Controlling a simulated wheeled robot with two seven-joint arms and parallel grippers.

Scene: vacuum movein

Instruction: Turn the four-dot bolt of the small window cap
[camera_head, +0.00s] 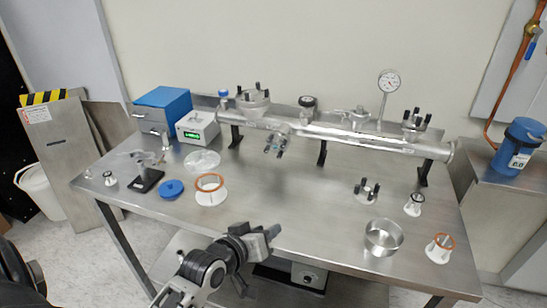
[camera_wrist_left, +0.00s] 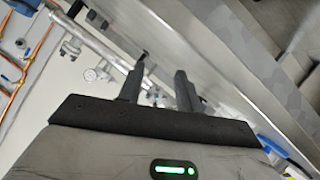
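A metal vacuum tube (camera_head: 370,142) lies on supports along the back of the steel table. Bolted fittings with black bolts sit on it: a larger one at the left (camera_head: 253,100), a front-facing one (camera_head: 275,146) and a smaller one at the right (camera_head: 415,124). Another small bolted piece (camera_head: 367,189) stands loose on the table. Bolt dots are too small to read, so I cannot tell which is the four-dot bolt or which piece is the small window cap. My left gripper (camera_head: 274,234) is open and empty at the table's front edge, apart from the fittings; its fingers (camera_wrist_left: 162,78) show a gap.
A metal bowl (camera_head: 383,238) and small white stands (camera_head: 439,248) are at front right. An orange ring on a white holder (camera_head: 210,190), a blue disc (camera_head: 172,188) and a black-based stand (camera_head: 147,180) are at left. A pressure gauge (camera_head: 389,81) rises behind the tube.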

